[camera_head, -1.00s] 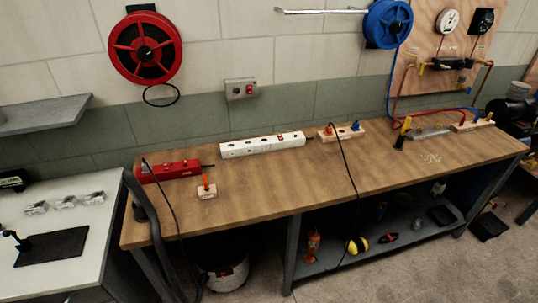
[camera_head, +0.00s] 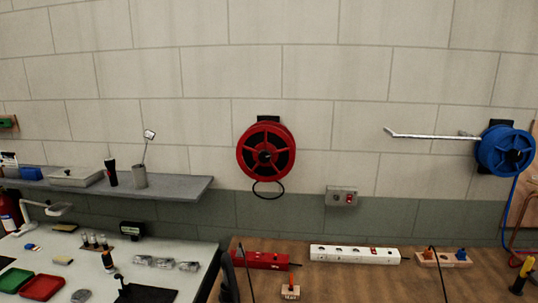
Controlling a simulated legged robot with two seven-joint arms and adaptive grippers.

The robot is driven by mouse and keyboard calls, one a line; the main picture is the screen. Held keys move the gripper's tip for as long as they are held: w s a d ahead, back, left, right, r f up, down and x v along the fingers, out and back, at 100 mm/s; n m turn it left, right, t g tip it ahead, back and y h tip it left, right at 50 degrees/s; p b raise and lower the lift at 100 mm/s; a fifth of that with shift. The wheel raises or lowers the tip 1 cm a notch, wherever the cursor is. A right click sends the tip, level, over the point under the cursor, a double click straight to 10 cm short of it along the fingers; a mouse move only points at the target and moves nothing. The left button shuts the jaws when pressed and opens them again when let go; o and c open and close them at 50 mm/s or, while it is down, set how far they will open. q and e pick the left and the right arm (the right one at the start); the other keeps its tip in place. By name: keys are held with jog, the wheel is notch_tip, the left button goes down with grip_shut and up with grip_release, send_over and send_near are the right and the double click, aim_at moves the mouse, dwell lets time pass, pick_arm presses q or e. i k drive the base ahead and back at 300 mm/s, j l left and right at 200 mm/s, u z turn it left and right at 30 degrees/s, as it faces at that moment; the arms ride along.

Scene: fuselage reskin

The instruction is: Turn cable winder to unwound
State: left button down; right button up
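A red cable winder (camera_head: 266,151) is mounted on the wall at the centre of the head view. It has a spoked red face and a dark hub, and a black cable loop (camera_head: 268,190) hangs just below it. A blue winder (camera_head: 505,150) is mounted on the wall at the far right, with a blue line running down from it. I cannot tell from its look how far either winder is turned. Neither of my grippers shows in the head view.
A wooden workbench (camera_head: 330,286) runs below, with a red power strip (camera_head: 262,260) and a white power strip (camera_head: 354,254). A grey shelf (camera_head: 180,187) juts from the wall at left, above a white table (camera_head: 196,252). A metal bar (camera_head: 430,136) sticks out near the blue winder.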

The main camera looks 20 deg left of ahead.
aim_at(265, 156)
jog(key=i+l+u, duration=0.1)
jog(key=i, duration=1)
